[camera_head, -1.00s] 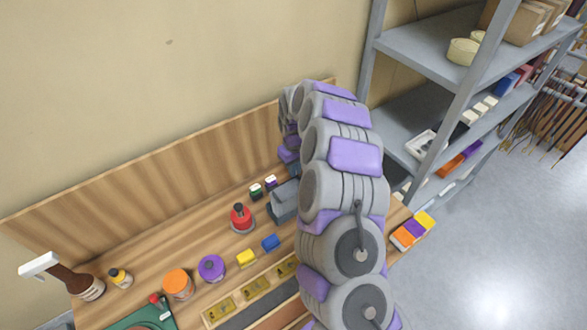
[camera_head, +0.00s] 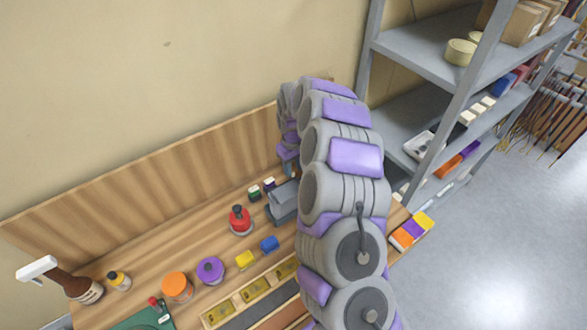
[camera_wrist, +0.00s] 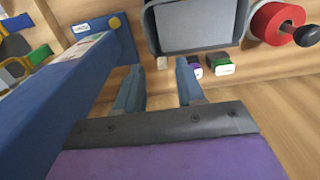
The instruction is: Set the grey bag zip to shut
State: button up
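A grey box-like thing (camera_head: 284,203), which may be the grey bag, stands on the wooden bench beside my arm. It also shows at the top of the wrist view (camera_wrist: 197,25), with a darker raised rim. I cannot make out its zip for certain. My gripper (camera_wrist: 158,68) is open, with its two blue-grey fingers apart, and it holds nothing that I can see. The fingertips are near the grey thing's lower edge; I cannot tell if they touch it. A small pale piece (camera_wrist: 163,62) shows between the fingertips.
A large blue box-like thing (camera_wrist: 60,95) lies close left of my fingers in the wrist view. A red device (camera_head: 240,221) stands beside the grey thing. A grey shelf rack (camera_head: 430,50) stands at right.

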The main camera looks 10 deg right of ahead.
notch_tip(320, 180, up, 16)
dwell(0.4)
jog(key=shift+d+f, duration=0.1)
jog(key=shift+f, duration=0.1)
